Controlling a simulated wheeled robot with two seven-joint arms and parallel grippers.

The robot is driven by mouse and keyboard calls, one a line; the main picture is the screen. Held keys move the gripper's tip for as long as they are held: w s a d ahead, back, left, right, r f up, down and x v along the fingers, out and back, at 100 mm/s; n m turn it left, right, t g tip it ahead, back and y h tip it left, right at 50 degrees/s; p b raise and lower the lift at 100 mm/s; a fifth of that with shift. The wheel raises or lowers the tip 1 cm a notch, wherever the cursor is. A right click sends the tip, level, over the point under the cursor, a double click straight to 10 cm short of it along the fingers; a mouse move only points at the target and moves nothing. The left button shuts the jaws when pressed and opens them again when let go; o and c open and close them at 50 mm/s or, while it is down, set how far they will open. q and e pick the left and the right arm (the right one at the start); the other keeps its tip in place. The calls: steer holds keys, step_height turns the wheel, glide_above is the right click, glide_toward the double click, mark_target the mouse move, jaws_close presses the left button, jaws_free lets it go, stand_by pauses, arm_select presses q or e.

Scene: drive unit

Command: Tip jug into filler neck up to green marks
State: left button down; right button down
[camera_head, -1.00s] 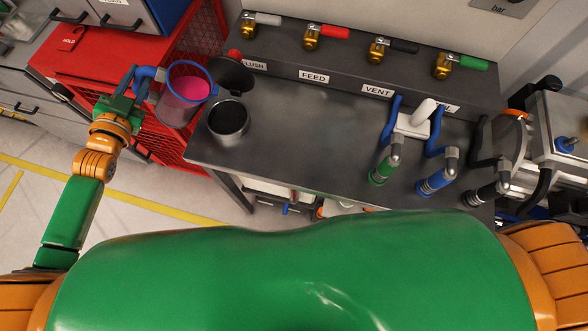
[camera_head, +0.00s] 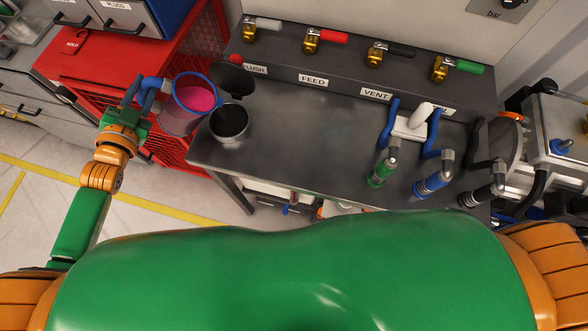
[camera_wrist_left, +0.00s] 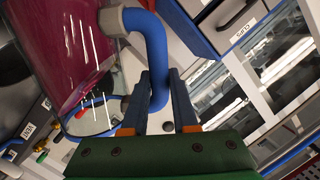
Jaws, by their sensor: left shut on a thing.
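The clear jug (camera_head: 180,118) has a blue rim and a blue handle, and holds pink liquid. My left gripper (camera_head: 140,92) is shut on the handle and holds the jug up left of the filler neck. The filler neck (camera_head: 230,138) is a metal cylinder with a dark mouth, its black lid (camera_head: 236,80) standing open behind it. The jug's rim is beside the neck, and I see no liquid flowing. In the left wrist view the fingers (camera_wrist_left: 158,95) grip the blue handle (camera_wrist_left: 152,45) of the jug (camera_wrist_left: 65,45). I cannot make out green marks. My right gripper is not in view.
A red cabinet (camera_head: 80,68) stands behind the jug. Labelled valves with coloured levers (camera_head: 328,36) line the back of the grey bench (camera_head: 300,140). The bench middle is clear.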

arm_select(q)
steer(key=shift+w+a+b, duration=0.15)
steer(key=shift+w+b, duration=0.1)
steer(key=shift+w, duration=0.25)
steer(key=shift+w+a+b, duration=0.15)
steer(key=shift+w+b, duration=0.1)
steer(key=shift+w, duration=0.25)
steer(key=shift+s+d+r+p, duration=0.15)
steer(key=shift+s+d+p, duration=0.05)
steer(key=shift+s+p, duration=0.15)
steer(key=shift+s+d+p, duration=0.3)
steer(key=shift+s+p, duration=0.15)
steer(key=shift+s, duration=0.35)
steer(key=shift+w+a+m+b, duration=0.15)
steer(key=shift+w+m+b, duration=0.15)
steer(key=shift+w+b, duration=0.2)
steer(key=shift+w+a, duration=0.2)
steer(key=shift+w, duration=0.45)
